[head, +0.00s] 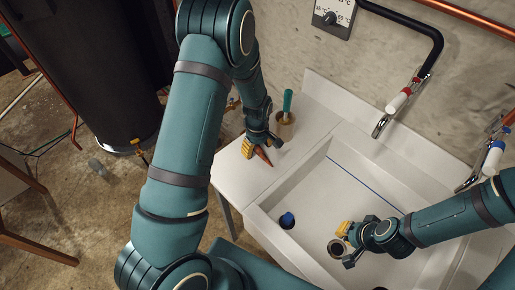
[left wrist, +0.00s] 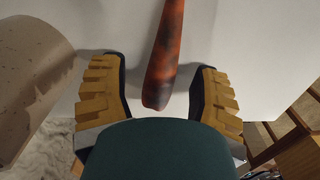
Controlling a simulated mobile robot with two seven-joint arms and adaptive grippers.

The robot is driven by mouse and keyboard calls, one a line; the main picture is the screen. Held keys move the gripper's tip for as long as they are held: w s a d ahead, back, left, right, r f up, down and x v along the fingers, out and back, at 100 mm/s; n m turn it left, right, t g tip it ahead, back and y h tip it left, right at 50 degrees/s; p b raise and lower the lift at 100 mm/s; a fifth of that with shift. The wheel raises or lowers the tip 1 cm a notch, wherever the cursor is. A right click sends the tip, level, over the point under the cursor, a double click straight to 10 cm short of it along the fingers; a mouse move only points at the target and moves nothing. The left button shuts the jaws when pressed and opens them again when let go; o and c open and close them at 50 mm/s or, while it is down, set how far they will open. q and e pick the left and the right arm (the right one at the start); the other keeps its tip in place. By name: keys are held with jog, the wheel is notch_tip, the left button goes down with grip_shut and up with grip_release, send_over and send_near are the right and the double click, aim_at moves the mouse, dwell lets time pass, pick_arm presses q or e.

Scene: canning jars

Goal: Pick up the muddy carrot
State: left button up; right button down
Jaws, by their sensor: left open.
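The muddy carrot (head: 263,156) lies on the white counter left of the sink, orange with dark smears. In the left wrist view the carrot (left wrist: 167,50) runs down from the top edge, its near end between the two yellow-padded fingers. My left gripper (head: 254,146) is open at the carrot, with a gap on both sides of it and the fingers not closed on it. My right gripper (head: 347,246) is over the sink with its fingers spread apart, seemingly empty.
A tan pot (head: 285,126) with a green-handled tool (head: 287,101) stands just behind the carrot. The white sink (head: 330,185) holds a small blue item (head: 287,220) and a dark-centred round piece (head: 337,249). Two taps (head: 398,101) hang on the wall side.

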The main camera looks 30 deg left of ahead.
pick_arm(q)
jog(key=shift+o, duration=0.2)
jog(key=c, duration=1)
jog(key=shift+c, duration=0.2)
